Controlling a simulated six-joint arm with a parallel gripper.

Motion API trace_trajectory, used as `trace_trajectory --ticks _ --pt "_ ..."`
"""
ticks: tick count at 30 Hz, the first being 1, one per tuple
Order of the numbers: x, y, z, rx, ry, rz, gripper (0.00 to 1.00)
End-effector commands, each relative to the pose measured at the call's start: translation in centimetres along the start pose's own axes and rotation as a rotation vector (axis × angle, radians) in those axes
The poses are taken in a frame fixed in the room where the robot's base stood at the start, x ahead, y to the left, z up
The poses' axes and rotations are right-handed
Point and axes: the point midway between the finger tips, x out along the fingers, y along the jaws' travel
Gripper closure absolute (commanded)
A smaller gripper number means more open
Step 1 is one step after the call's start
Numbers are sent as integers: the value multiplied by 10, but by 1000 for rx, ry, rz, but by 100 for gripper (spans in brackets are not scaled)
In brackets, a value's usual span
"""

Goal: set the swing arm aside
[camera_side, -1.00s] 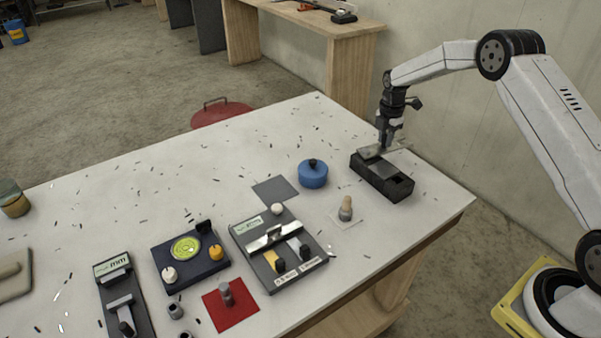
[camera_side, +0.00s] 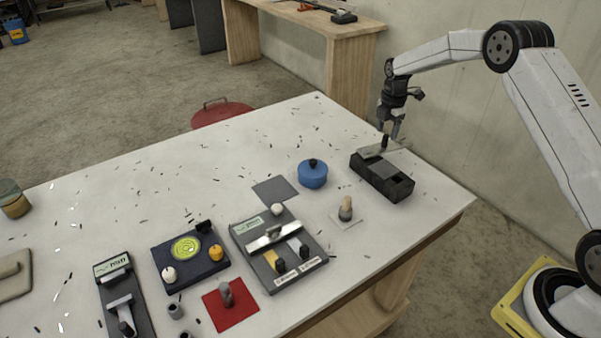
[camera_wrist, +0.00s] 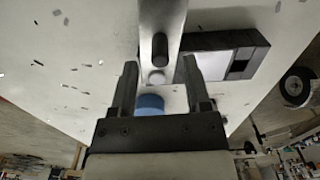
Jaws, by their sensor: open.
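The swing arm looks to be the flat silvery bar (camera_side: 370,153) with an upright black knob, at the far-left end of a black block (camera_side: 398,188). The bar (camera_wrist: 162,14) and its knob also show in the wrist view. My gripper (camera_side: 390,134) is open just above the knob. In the wrist view, my gripper (camera_wrist: 160,72) has its two fingers apart, with the knob beyond them and in line with the gap. The fingers look clear of it. I cannot tell exactly how the bar rests on the block.
A blue round pot (camera_side: 312,175) and a knobbed peg on a pale square (camera_side: 346,210) stand left of the block. Grey fixtures (camera_side: 280,250), a dark dial box (camera_side: 190,258) and a red pad (camera_side: 231,305) fill the front. The table's right edge is close to the block.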

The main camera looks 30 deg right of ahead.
Motion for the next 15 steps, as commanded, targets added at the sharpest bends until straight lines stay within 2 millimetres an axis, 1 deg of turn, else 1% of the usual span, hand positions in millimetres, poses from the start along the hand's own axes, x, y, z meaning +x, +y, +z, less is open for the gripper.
trace_trajectory --ticks 1,3,9,15 --pt "-8 1 0 0 -1 3 39" --pt "-18 0 0 0 -1 2 39" --pt "-40 0 0 0 -1 2 39" --pt "-48 0 0 0 0 -1 39"
